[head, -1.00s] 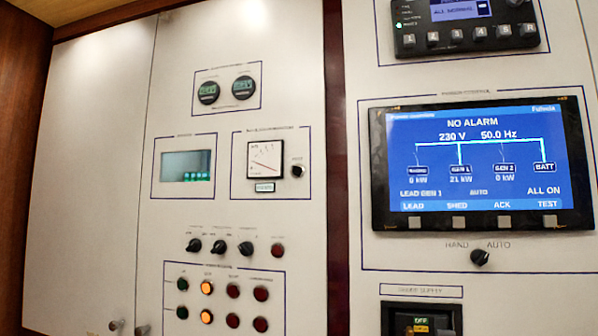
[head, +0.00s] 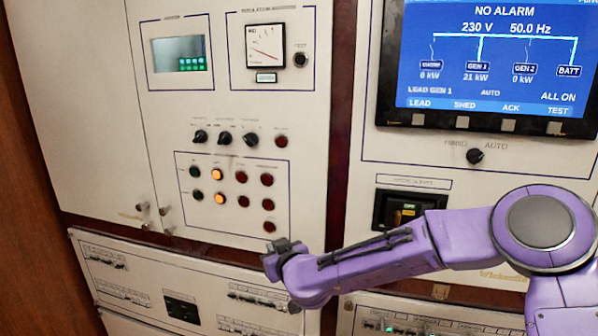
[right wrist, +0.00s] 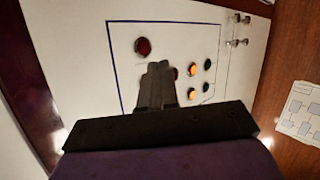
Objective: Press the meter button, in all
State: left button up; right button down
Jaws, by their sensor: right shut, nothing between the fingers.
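The analog dial meter (head: 265,45) sits on the upper white panel in the head view, with a small round dark button (head: 300,60) to its right. A small lit display (head: 266,77) is under the dial. My right gripper (head: 280,246) is lower down, just below the lamp panel and well below the meter and button. In the right wrist view my right gripper's fingers (right wrist: 158,70) are together and empty, pointing at the lamp panel. Whether they touch it cannot be told. The meter is outside the wrist view. My left gripper is not in view.
Red and amber lamps (head: 218,199) and a row of rotary knobs (head: 224,138) lie between my gripper and the meter. A large blue screen (head: 490,60) is at the right, with a breaker (head: 408,211) below. Door knobs (head: 143,208) protrude at the left.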

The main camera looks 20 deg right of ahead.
aim_at(299, 59)
notch_tip(299, 59, up, 43)
jog(key=s+d+n+t+y+p, duration=0.1)
jog(key=s+d+n+t+p, duration=0.1)
jog(key=t, duration=0.4)
jog(key=s+n+p, duration=0.1)
jog(key=n, duration=0.1)
jog(key=shift+d+n+t+y+p, duration=0.3)
jog(key=shift+d+n+y, duration=0.05)
jog(key=shift+n+y, duration=0.05)
jog(key=shift+f, duration=0.1)
jog(key=shift+w, duration=0.15)
jog(key=w+d, duration=0.1)
jog(key=w, duration=0.1)
jog(key=w+d, duration=0.2)
jog(key=w+d+p, duration=0.1)
jog(key=w, duration=0.1)
jog(key=shift+w+d, duration=0.15)
jog(key=shift+d, duration=0.05)
jog(key=shift+w+d, duration=0.3)
jog(key=shift+w, duration=0.1)
jog(key=shift+w, duration=0.1)
